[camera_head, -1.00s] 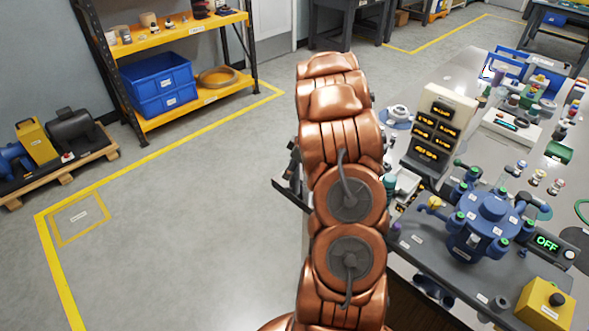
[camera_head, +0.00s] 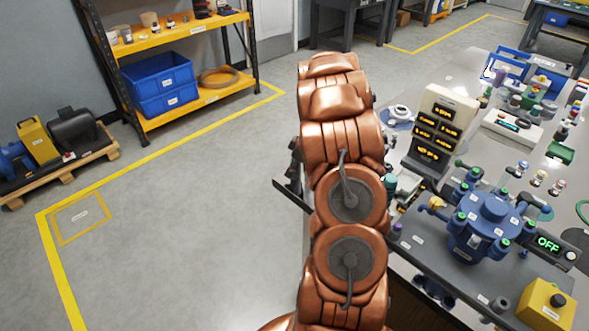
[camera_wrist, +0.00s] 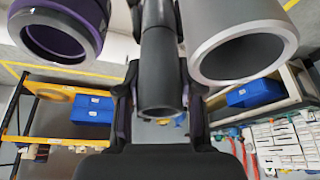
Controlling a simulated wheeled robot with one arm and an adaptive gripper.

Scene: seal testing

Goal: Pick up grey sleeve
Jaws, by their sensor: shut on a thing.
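In the wrist view my gripper (camera_wrist: 159,100) is shut on a narrow dark grey tube, the grey sleeve (camera_wrist: 159,62). The sleeve stands between the two dark fingers, with its open end toward the lower middle of the picture. A wide purple-and-dark sleeve (camera_wrist: 62,38) looms at the upper left. A wider grey sleeve with a pale rim (camera_wrist: 238,45) looms at the upper right. Both look apart from the fingers.
The bench at right holds a blue pump-like housing (camera_head: 482,228), a panel of lit labels (camera_head: 437,130), a yellow button box (camera_head: 545,304) and several small parts. A yellow shelf (camera_head: 185,32) with blue bins (camera_head: 163,85) stands at left. Open floor (camera_head: 190,225) lies left of my arm.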

